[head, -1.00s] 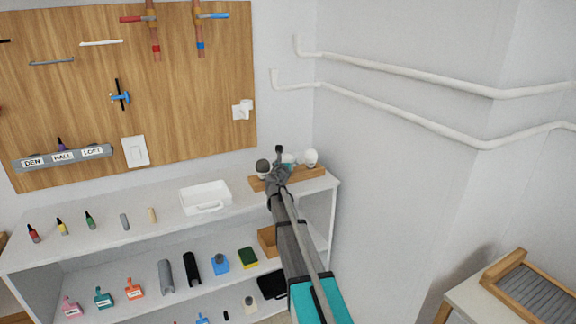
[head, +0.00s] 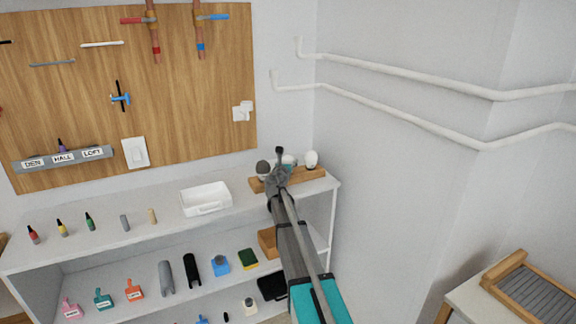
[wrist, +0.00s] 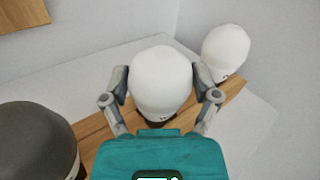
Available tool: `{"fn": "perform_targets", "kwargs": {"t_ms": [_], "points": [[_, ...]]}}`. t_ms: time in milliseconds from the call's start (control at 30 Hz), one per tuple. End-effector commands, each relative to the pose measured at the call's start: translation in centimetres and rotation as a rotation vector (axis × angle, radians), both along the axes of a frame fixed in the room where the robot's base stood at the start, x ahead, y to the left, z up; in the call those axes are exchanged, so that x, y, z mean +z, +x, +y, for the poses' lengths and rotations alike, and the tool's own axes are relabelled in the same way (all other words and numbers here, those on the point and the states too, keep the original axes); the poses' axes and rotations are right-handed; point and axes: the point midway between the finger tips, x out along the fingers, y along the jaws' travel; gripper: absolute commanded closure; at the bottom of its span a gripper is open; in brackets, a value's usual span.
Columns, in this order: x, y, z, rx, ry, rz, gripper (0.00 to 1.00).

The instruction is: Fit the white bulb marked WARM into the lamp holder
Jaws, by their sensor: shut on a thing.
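My gripper (wrist: 162,90) is shut on a white bulb (wrist: 160,78) in the wrist view, with one finger on each side of it. The bulb is over the wooden rack (wrist: 96,132); I cannot tell whether its base is clear of it. No marking on this bulb is readable. In the head view my gripper (head: 280,174) is at the rack, at the right end of the shelf top, and mostly hides the held bulb. A white fitting on the board (head: 243,111) looks like the lamp holder.
A second white bulb (wrist: 226,52) stands close on the right and a dark grey-topped bulb (wrist: 38,140) on the left. The grey wall is just right of the rack. A white tray (head: 205,198) sits on the shelf top to the left.

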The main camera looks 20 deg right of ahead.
Motion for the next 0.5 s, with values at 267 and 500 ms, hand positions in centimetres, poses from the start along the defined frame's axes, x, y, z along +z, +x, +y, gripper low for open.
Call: {"fn": "perform_targets", "kwargs": {"t_ms": [267, 500], "points": [[0.5, 0.0, 0.0, 0.000, 0.000, 0.000, 0.69], [2.0, 0.0, 0.0, 0.000, 0.000, 0.000, 0.69]]}}
